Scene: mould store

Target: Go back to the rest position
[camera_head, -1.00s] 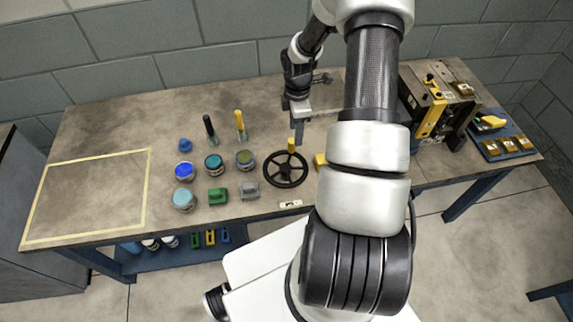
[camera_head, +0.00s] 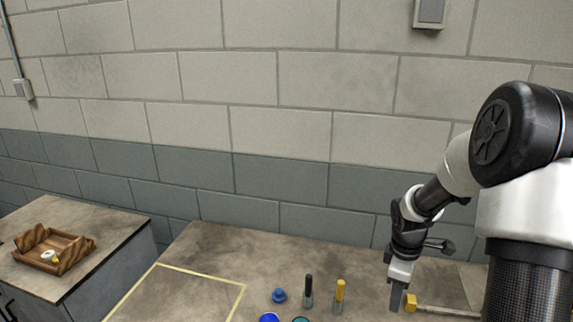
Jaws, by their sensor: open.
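My gripper (camera_head: 397,297) hangs at the end of my arm on the right of the head view, pointing down over the workbench (camera_head: 205,247). By the look of it, it holds nothing. A yellow piece (camera_head: 410,302) shows just right of the fingers; I cannot tell its distance from them. A dark-handled tool (camera_head: 308,290) and a yellow-handled tool (camera_head: 340,291) stand upright on the bench to the left of the gripper.
A blue knob-like object (camera_head: 279,296) sits left of the tools, near a yellow taped outline (camera_head: 215,277). A wooden tray (camera_head: 68,250) with a small white item stands on a separate cabinet (camera_head: 115,240) at left. The block wall rises behind the bench.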

